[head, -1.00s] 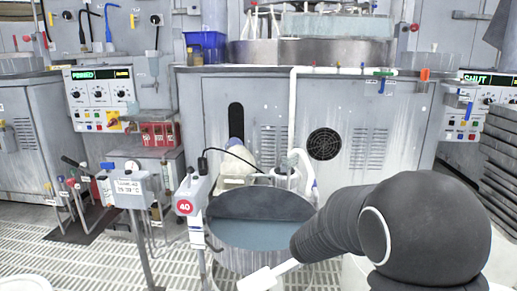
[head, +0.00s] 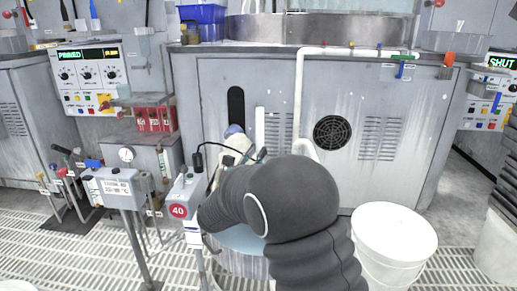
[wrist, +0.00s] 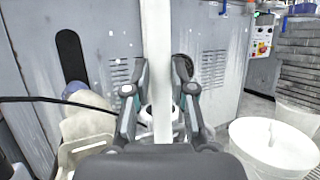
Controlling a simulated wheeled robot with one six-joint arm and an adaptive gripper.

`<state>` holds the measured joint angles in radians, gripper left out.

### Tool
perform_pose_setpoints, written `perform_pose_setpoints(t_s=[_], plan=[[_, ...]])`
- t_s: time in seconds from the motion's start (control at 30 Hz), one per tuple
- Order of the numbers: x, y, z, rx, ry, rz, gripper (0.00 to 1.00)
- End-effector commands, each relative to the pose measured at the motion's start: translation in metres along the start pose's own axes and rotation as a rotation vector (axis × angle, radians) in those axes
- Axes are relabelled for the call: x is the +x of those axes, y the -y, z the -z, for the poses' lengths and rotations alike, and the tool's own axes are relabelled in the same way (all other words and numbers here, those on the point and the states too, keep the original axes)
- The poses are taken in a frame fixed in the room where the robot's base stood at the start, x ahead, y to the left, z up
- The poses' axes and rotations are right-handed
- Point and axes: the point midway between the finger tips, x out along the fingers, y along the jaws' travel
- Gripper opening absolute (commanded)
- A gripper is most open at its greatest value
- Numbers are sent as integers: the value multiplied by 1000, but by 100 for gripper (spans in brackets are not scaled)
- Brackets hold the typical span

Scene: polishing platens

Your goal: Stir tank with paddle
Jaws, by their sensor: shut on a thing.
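The tank (head: 240,264) with blue-grey liquid (head: 238,238) stands in front of the grey cabinet, largely hidden behind my arm in the head view. The paddle (wrist: 157,40) is a long white bar. In the wrist view it stands close to upright between the fingers of my gripper (wrist: 160,90), which is shut on it.
A white bucket (head: 393,235) stands right of the tank. A grey control box marked 40 (head: 183,197) is close on the tank's left, with a black cable. A post with a display (head: 118,188) is further left. The floor is white grating. Stacked grey trays are far right.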

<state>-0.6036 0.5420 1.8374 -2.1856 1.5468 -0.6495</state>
Motion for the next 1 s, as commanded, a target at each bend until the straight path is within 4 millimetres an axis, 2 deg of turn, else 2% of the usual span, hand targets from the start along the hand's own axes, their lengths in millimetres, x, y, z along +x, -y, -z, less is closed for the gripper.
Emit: perform_pose_setpoints(t_s=[0.27, 1.0], plan=[[-6, 6, 31, -5, -2, 10, 0], [-41, 4, 110, -3, -3, 6, 0]])
